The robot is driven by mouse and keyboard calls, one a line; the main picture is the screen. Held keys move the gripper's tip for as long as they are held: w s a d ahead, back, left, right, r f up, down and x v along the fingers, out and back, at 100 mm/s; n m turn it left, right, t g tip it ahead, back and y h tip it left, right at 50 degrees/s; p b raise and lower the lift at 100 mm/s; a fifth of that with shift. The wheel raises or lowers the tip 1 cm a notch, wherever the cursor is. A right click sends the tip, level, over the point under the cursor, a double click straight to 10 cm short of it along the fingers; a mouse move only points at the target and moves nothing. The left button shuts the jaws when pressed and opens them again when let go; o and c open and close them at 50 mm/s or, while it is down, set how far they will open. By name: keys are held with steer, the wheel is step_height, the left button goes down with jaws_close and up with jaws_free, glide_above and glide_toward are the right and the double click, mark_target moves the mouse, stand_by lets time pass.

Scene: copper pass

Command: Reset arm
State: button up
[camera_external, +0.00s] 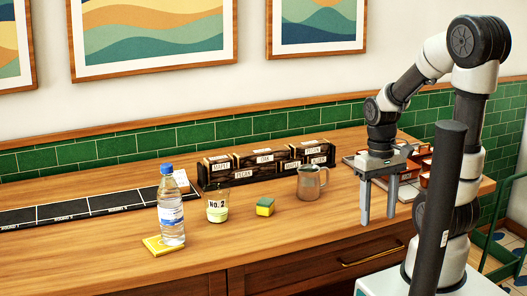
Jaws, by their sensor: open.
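My gripper (378,205) hangs at the right over the front part of the wooden counter (300,232). Its two fingers point down and stand apart, with nothing between them. My arm rises from the right side and bends down at the wrist. A steel pitcher (309,184) stands to the left of my gripper, apart from it.
Left of the pitcher are a yellow-green sponge (265,207), a glass marked No. 2 (217,206) and a water bottle (170,212) on a yellow cloth (152,246). Labelled dark boxes (240,174) line the back. A black strip (90,204) lies left. Orange-brown containers (416,165) sit behind my gripper.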

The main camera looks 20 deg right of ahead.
step_height(320, 180, up, 26)
steer(key=w+t+p, duration=0.2)
steer(key=t+p, duration=0.5)
steer(key=p, duration=0.3)
steer(key=shift+w, duration=0.2)
